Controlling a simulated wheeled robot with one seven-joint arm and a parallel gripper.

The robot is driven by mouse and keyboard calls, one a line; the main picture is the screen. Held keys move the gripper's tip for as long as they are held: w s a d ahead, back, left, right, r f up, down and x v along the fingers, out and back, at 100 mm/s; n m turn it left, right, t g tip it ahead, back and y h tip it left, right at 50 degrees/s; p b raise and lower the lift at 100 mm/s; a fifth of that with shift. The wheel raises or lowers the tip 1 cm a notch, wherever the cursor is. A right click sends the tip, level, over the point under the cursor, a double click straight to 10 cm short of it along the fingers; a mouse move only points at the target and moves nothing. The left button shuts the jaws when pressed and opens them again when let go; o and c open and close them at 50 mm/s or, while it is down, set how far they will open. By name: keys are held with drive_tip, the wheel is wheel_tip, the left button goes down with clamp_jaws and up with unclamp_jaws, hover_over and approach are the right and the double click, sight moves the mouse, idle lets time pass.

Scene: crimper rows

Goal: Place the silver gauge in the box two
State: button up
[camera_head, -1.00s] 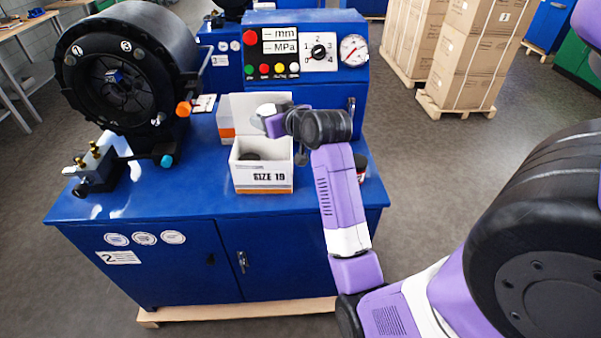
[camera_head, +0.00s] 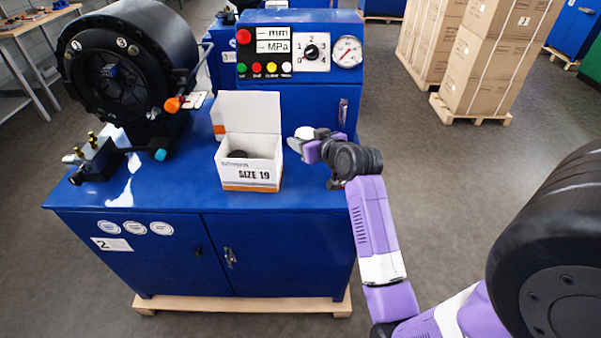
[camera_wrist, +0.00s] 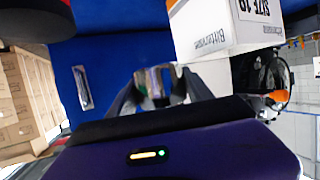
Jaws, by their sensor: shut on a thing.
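My gripper (camera_head: 308,147) is to the right of the open white box marked SIZE 19 (camera_head: 250,174), apart from it and above the blue top of the machine. In the wrist view, my gripper (camera_wrist: 155,90) is shut on a small silvery thing (camera_wrist: 153,80), which looks like the silver gauge; it is blurred and mostly hidden by the fingers. The open box has its lid up at the back and a dark round thing (camera_head: 238,154) inside. The wrist view shows the box (camera_wrist: 215,28) at upper right. The cabinet under it bears a number 2 label (camera_head: 112,244).
A black crimping head (camera_head: 118,70) stands left of the box, with an orange-knobbed lever (camera_head: 173,104). A control panel (camera_head: 300,50) rises behind. Stacked cartons (camera_head: 487,60) stand at back right.

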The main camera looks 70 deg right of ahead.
sight(305, 179)
wheel_tip(305, 179, down, 13)
idle(0.4)
drive_tip(key=shift+f, duration=0.1)
drive_tip(key=shift+f, duration=0.15)
drive_tip(key=o, duration=1.6)
